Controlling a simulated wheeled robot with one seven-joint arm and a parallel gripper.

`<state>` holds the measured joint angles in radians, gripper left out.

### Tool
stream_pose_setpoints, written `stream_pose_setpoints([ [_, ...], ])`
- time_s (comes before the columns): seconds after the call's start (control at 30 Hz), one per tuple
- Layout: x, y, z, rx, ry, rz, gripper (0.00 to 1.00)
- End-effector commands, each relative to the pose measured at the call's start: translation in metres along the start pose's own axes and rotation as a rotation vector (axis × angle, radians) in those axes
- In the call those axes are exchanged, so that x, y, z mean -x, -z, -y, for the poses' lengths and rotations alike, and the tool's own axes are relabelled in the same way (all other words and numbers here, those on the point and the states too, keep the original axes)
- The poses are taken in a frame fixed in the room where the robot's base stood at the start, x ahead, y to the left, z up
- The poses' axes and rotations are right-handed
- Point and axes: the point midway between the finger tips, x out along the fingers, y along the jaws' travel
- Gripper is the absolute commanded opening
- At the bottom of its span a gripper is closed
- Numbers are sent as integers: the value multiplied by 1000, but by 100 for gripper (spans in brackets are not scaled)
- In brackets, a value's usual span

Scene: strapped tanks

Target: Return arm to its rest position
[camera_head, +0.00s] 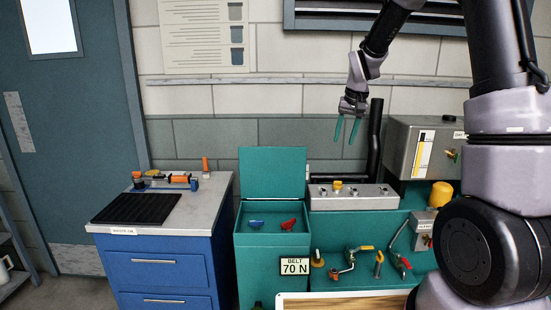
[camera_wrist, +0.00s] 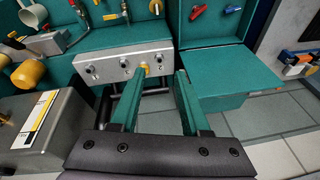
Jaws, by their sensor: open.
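My gripper (camera_head: 347,130) hangs in the air in the head view, fingers pointing down, above the grey valve panel (camera_head: 350,197) on the green bench. Its two green fingers are apart with nothing between them. In the wrist view the open fingers of my gripper (camera_wrist: 156,92) reach toward the panel (camera_wrist: 125,62), which shows several round fittings and one yellow one. The gripper touches nothing that I can see. My arm comes down from the upper right of the head view.
A green box (camera_head: 272,240) with a raised lid (camera_head: 272,173) holds a blue and a red handle. A steel cabinet (camera_head: 425,150) stands right of a black pipe (camera_head: 375,140). A blue drawer cabinet (camera_head: 165,270) stands left.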

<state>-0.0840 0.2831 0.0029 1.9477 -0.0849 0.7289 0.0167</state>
Motion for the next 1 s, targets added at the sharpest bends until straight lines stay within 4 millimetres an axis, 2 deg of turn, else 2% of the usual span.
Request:
stream_pose_setpoints([
  [0.03,29,-9,-3,-12,11,-25,46],
  [0.2,101,-48,-14,-50,45,-87,46],
  [0.4,166,-106,-28,-92,88,-158,46],
  [0.5,191,-138,-35,-111,109,-194,46],
  [0.63,214,-180,-44,-133,138,-238,46],
  [0.8,226,-222,-52,-153,167,-279,46],
  [1.0,230,-241,-55,-162,180,-296,46],
])
